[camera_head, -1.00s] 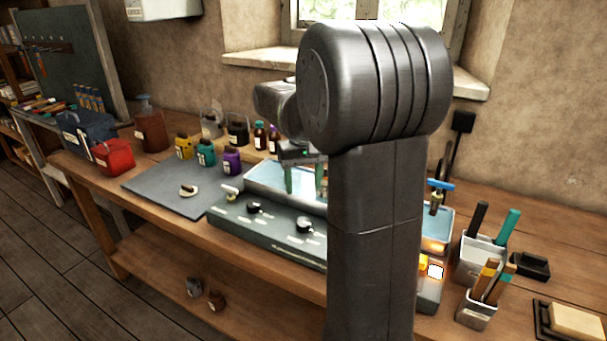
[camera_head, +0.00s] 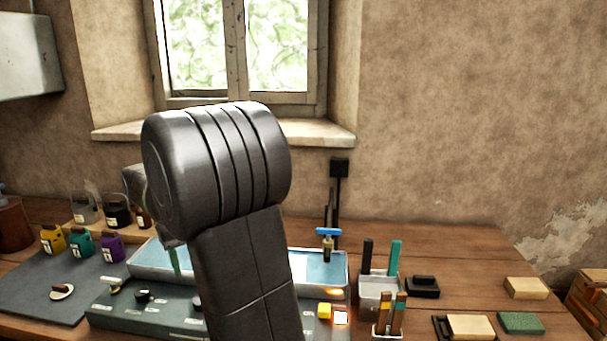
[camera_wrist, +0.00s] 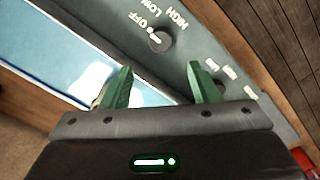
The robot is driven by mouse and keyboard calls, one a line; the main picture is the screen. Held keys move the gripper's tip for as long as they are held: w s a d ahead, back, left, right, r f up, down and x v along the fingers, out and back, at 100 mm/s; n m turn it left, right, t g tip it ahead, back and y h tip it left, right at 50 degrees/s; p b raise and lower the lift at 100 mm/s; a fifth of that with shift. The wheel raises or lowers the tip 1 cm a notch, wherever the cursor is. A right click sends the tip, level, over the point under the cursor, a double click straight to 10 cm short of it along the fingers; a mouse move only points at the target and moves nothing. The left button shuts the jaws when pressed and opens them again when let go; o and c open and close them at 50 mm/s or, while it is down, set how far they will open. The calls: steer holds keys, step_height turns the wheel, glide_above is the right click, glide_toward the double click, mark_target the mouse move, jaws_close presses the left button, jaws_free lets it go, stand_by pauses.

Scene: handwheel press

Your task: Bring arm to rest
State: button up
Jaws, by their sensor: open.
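My gripper (camera_wrist: 162,88) shows in the wrist view with its two green fingers apart and nothing between them. It hangs over the dark green control panel (camera_wrist: 205,50), whose black knob (camera_wrist: 161,39) has OFF, LOW and HIGH marks. In the head view my dark arm stands in front of the panel (camera_head: 110,312) and the shallow blue-white tray (camera_head: 318,268) behind it. Most of my gripper is hidden behind my arm there; only a bit of green finger shows over the tray's left part.
On the left, yellow, teal and purple bottles (camera_head: 82,245) stand by a dark mat (camera_head: 30,290). On the right are a tool cup (camera_head: 378,290), a second cup (camera_head: 388,318), a black block (camera_head: 422,287) and a green sponge-like block (camera_head: 520,323). The wooden bench (camera_head: 460,255) has bare room between them.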

step_height(320, 180, down, 12)
steer(key=shift+r, duration=0.25)
steer(key=shift+r, duration=0.15)
step_height(320, 180, up, 13)
step_height(320, 180, down, 14)
steer(key=shift+r, duration=0.2)
steer(key=shift+r+m, duration=0.15)
steer(key=shift+m, duration=0.25)
steer(key=shift+m+b, duration=0.4)
steer(key=shift+m, duration=0.4)
steer(key=m+b, duration=0.2)
steer(key=m, duration=0.4)
steer(key=shift+m, duration=0.4)
step_height(320, 180, up, 14)
steer(key=p, duration=0.1)
